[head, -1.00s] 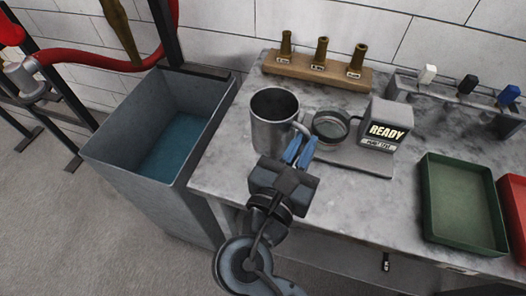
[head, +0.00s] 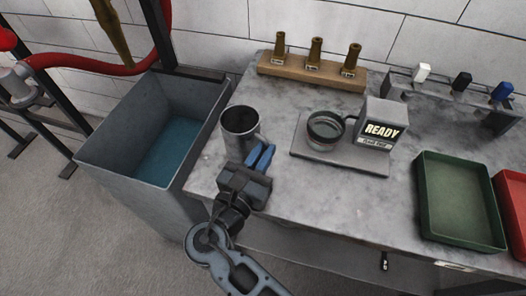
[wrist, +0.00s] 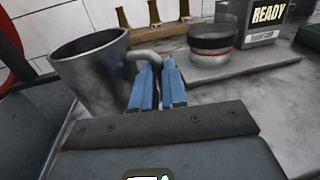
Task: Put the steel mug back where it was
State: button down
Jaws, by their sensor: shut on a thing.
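The steel mug (head: 240,124) is upright at the left part of the grey stone-topped bench, near the edge beside the water tank. It also shows in the wrist view (wrist: 92,72), with its handle (wrist: 146,57) toward my gripper. My gripper (head: 262,156) has its blue fingers shut on the mug's handle; they show in the wrist view (wrist: 158,84) too. I cannot tell whether the mug's base touches the bench, as my gripper hides its lower part.
A test stand (head: 338,155) with a READY display (head: 382,130) carries a round glass dish (head: 325,128), right of the mug. A wooden rack (head: 312,72) with brass nozzles stands behind. A green tray (head: 460,200) is at right. The water tank (head: 150,130) stands left of the bench.

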jog(key=c, duration=1.2)
grip_release()
jog(key=shift+o, duration=0.2)
jog(key=shift+r, duration=0.1)
jog(key=b+v, duration=0.1)
jog(key=v, duration=1.1)
